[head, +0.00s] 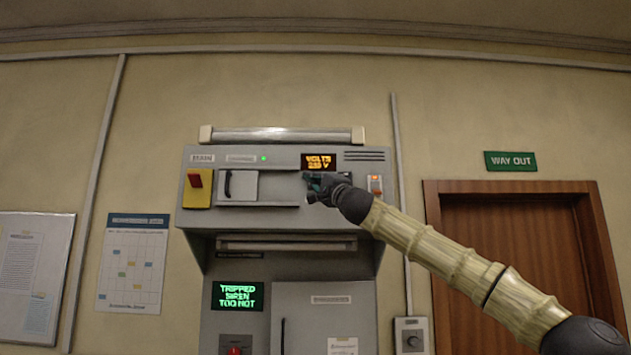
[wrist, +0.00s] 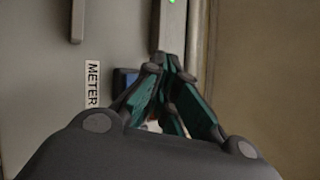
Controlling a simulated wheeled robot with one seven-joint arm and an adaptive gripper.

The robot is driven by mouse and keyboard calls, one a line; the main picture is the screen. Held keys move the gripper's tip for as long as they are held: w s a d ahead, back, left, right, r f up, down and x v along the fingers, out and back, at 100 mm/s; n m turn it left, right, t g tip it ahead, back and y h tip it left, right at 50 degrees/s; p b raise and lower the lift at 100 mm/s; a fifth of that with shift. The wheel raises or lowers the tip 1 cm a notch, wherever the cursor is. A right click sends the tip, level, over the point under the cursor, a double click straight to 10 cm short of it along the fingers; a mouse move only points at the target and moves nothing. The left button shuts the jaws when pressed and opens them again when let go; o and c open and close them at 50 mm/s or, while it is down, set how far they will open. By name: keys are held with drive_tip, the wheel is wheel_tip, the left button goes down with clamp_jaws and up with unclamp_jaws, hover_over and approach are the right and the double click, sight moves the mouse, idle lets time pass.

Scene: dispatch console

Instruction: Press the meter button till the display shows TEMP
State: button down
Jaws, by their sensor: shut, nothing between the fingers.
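The meter display (head: 319,162) on the upper console panel reads VOLTS in orange, with a second line that looks like 230 V. My gripper (head: 310,181) is shut and empty, just below the display in the head view. In the wrist view my gripper (wrist: 168,62) points at the panel, its fingertips together. A METER label (wrist: 93,84) is left of the fingers. A blue part, probably the meter button (wrist: 127,80), shows beside the label, partly hidden by the fingers. I cannot tell whether the fingertips touch it. In the head view my gripper hides this spot.
A red switch on a yellow plate (head: 197,188) and a handled cover (head: 238,186) are at the panel's left. A small lit unit (head: 375,184) is at its right. A lower green screen (head: 237,296) reads TRIPPED SIREN TOO HOT. A hood (head: 286,243) juts below the panel.

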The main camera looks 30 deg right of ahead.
drive_tip(key=shift+w+d, duration=0.4)
drive_tip(key=shift+w, duration=0.3)
drive_tip(key=shift+w+d, duration=0.35)
drive_tip(key=shift+w, duration=0.25)
idle(2.0)
drive_tip(key=shift+s, duration=0.1)
idle(0.4)
drive_tip(key=shift+s+a+b, duration=0.4)
drive_tip(key=shift+s, duration=0.2)
drive_tip(key=shift+s+a+b, duration=0.25)
drive_tip(key=shift+s+a, duration=0.2)
drive_tip(key=shift+s, duration=0.25)
drive_tip(key=shift+s+a+b, duration=0.25)
drive_tip(key=shift+s+a, duration=0.15)
drive_tip(key=shift+s, duration=0.3)
drive_tip(key=shift+s+a+b, duration=0.25)
drive_tip(key=shift+s+a, duration=0.2)
drive_tip(key=shift+s, duration=0.25)
